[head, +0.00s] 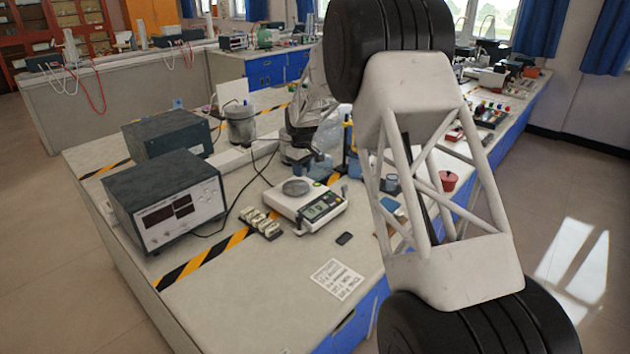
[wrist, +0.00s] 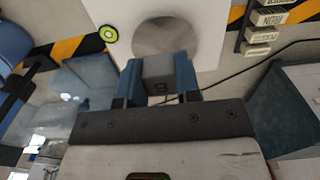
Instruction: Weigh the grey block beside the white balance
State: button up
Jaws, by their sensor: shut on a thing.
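The white balance (head: 320,208) stands on the bench in the head view, with a round grey pan (head: 296,187) and a display at its front. The balance (wrist: 205,15) and its pan (wrist: 165,38) also fill the top middle of the wrist view. My gripper (wrist: 158,78) has its blue fingers shut on the small grey block (wrist: 158,72), which bears a dark mark. The block appears in front of the pan's edge in the wrist view; I cannot tell its height above it. In the head view the gripper is hard to make out behind the balance, and I cannot pick out the block.
Several small labelled blocks (head: 261,224) lie left of the balance. A dark instrument box (head: 166,203) stands farther left, with a cable running near the balance. A small black item (head: 344,239) and a printed sheet (head: 337,279) lie in front. Striped tape (head: 205,257) crosses the bench.

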aim_at(297, 187)
jog(key=shift+w+a+r, duration=0.2)
jog(key=shift+w+a, duration=0.3)
jog(key=shift+a, duration=0.05)
jog(key=shift+w+a+r, duration=0.2)
jog(key=shift+w+a, duration=0.25)
jog(key=shift+a, duration=0.05)
jog(key=shift+f, duration=0.2)
jog(key=shift+f, duration=2.95)
jog(key=shift+f, duration=0.4)
jog(key=o, duration=1.3)
jog(key=shift+r, duration=0.15)
notch_tip(297, 187, up, 8)
jog(key=shift+s, duration=0.1)
